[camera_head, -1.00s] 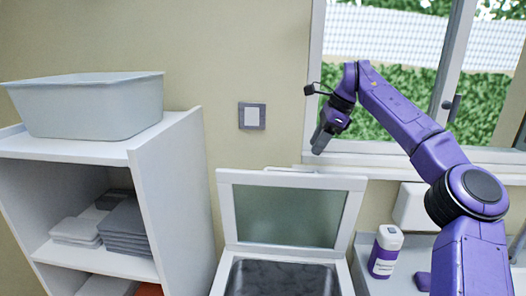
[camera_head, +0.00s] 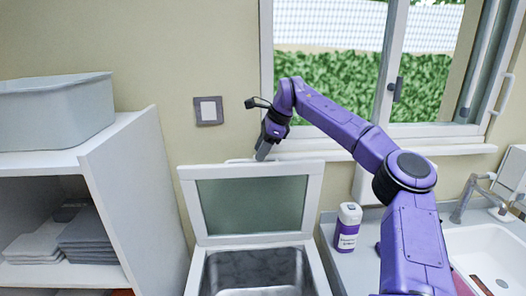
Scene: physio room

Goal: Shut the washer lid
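The washer lid (camera_head: 250,204) is a white frame with a grey-green glass panel. It stands raised, nearly upright, at the back of the washer. Below it the washer's tub opening (camera_head: 256,270) shows, dark and open. My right gripper (camera_head: 263,153) points down just above the lid's top edge, near its middle. A gap to the edge shows in the picture; whether it is in front of or behind the lid is hard to tell. Its fingers are seen side-on, so their opening cannot be made out. My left gripper is not in view.
A white shelf unit (camera_head: 135,200) with folded towels (camera_head: 88,240) and a grey bin (camera_head: 55,112) stands left of the washer. A white and purple bottle (camera_head: 347,228) stands on the counter to the right, near a sink (camera_head: 490,255). A window (camera_head: 340,90) is behind.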

